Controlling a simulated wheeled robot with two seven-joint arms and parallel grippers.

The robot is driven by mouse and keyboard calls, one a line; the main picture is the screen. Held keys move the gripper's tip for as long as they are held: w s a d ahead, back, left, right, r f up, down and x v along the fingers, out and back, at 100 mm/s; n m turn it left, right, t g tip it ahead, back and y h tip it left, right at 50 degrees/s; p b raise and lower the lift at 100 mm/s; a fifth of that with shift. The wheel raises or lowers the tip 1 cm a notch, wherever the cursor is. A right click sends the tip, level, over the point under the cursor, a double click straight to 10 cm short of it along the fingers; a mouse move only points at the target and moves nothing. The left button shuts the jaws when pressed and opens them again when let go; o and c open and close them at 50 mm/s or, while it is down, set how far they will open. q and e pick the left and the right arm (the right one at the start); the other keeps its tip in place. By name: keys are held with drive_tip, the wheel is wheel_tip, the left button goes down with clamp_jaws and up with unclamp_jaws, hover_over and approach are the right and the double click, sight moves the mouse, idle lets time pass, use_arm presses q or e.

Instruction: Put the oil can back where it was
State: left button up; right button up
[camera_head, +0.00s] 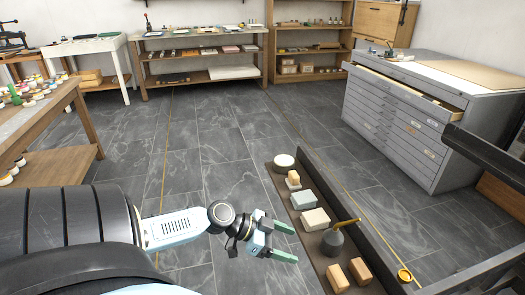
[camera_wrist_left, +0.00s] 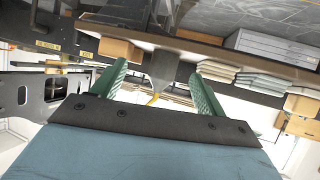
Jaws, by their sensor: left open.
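The oil can (camera_head: 333,243) is a dark grey cone with a yellow spout. It stands on a long dark shelf board (camera_head: 314,252), between a pale block and wooden blocks. My left gripper (camera_head: 296,245) has green fingers, is open and empty, and points at the can from its left, with a gap between. In the left wrist view the can (camera_wrist_left: 162,68) shows beyond and between the spread fingers (camera_wrist_left: 157,88), its yellow spout pointing down in that picture. My right gripper is not seen.
A grey drawer cabinet (camera_head: 410,125) stands behind. The floor left of the board is clear.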

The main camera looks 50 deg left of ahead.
use_arm(q)
drive_tip(key=s+d+f+n+g+y, duration=0.2)
drive_tip(key=s+f, duration=0.6)
drive_tip(key=f, duration=0.4)
drive_tip(key=s+d+f+n+g+y, duration=0.3)
drive_tip(key=s+d+f+g+y, duration=0.1)
drive_tip(key=s+f+y, duration=0.3)
wheel_tip(320, 180, down, 5)
drive_tip(key=shift+s+d+r+g, duration=0.1)
drive_tip(key=shift+s+d+g, duration=0.3)
drive_tip(key=shift+s, duration=0.65)
drive_tip(key=shift+a, duration=0.1)
drive_tip(key=shift+c, duration=0.4)
